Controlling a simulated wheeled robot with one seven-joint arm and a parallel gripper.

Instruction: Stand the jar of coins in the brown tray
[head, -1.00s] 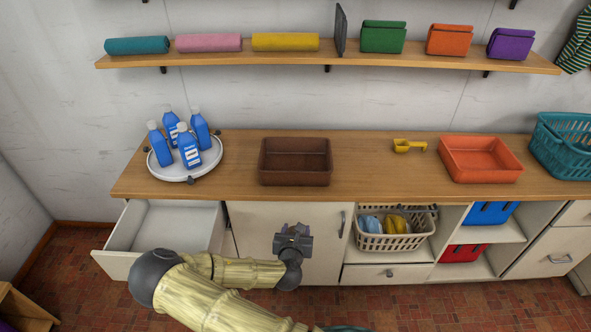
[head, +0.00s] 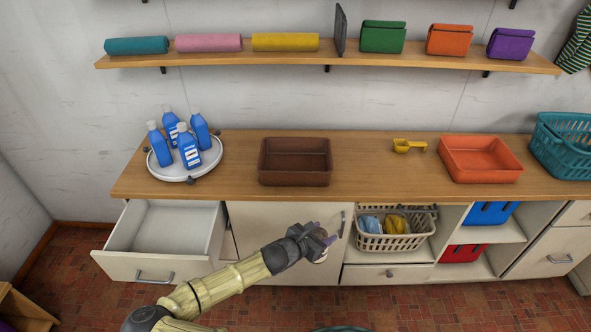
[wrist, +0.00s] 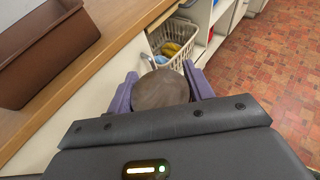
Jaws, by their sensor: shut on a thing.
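The brown tray (head: 294,178) stands on the wooden counter, left of its middle, and looks empty. It also shows at the upper left of the wrist view (wrist: 38,52). My gripper (head: 328,240) is in front of the cabinet, below the counter edge and to the right of the tray. In the wrist view its purple fingers (wrist: 160,92) are shut on the jar (wrist: 161,89), seen from above as a round grey-brown lid. Its coins cannot be seen. In the head view my gripper hides most of the jar.
A white turntable (head: 185,176) with several blue bottles stands left of the tray. A yellow scoop (head: 408,146) and orange tray (head: 481,175) are to the right. A drawer (head: 150,268) is open at the left. A cream basket (head: 395,241) sits in the cabinet. Counter beside the brown tray is clear.

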